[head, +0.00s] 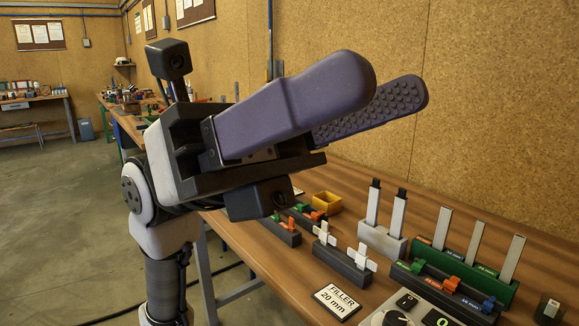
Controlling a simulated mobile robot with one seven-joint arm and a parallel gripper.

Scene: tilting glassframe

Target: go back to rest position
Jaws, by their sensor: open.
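My gripper (382,92) is in the upper middle of the head view, raised well above the wooden workbench (285,278). Its two long purple fingers point to the right and stand apart. The far finger shows a studded inner pad. Nothing shows between them, though the near finger hides part of the gap. My wrist and arm rise at the left of the bench, clear of the things on it.
The bench holds a FILLER 20 mm label (337,301), a yellow bin (327,203), a grey block with two upright strips (382,241), a green rack (460,277) and dark holders with coloured clips. A cork wall (490,110) stands behind. Open floor (55,220) lies left.

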